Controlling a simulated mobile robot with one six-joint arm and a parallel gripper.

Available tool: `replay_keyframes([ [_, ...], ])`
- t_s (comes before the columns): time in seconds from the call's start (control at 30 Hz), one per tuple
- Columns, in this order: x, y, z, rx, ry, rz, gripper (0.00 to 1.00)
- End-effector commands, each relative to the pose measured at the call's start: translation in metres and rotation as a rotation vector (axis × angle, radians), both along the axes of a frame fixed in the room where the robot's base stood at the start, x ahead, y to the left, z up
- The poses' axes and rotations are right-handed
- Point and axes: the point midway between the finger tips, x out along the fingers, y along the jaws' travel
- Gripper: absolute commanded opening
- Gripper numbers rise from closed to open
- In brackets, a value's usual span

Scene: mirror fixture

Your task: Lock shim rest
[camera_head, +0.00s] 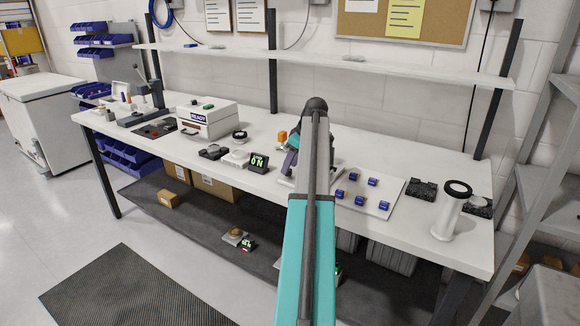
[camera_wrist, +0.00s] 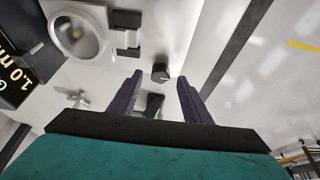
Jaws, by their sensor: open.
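In the wrist view, a pale fixture plate fills the upper left and carries a round glossy disc in a ring (camera_wrist: 75,37). A small dark knob or post (camera_wrist: 160,72) shows between and beyond the fingers. A small dark part with a green mark (camera_wrist: 155,104) shows between the fingers, nearer the palm. I cannot tell which part is the shim rest or its lock. My gripper (camera_wrist: 157,79) is open, its two dark fingers apart and nothing gripped. In the head view, my arm hides most of the fixture; its pale base (camera_head: 288,181) shows left of the arm.
A dark display (camera_head: 258,162) stands left of the arm; the wrist view shows a display reading in yellow (camera_wrist: 18,78). A white board with several blue blocks (camera_head: 385,184) lies to the right. A white cylinder (camera_head: 450,212) stands further right. A shelf (camera_head: 400,68) runs above the bench.

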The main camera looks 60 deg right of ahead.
Motion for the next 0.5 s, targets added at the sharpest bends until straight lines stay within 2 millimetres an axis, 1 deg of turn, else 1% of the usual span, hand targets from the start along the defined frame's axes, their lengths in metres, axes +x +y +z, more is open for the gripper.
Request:
replay_keyframes([
  [0.1, 0.004, 0.0, -0.009, 0.001, 0.001, 0.0, 0.44],
  [0.2, 0.005, 0.0, -0.013, 0.0, 0.0, 0.0, 0.44],
  [0.5, 0.006, 0.0, -0.015, 0.0, 0.0, 0.0, 0.44],
])
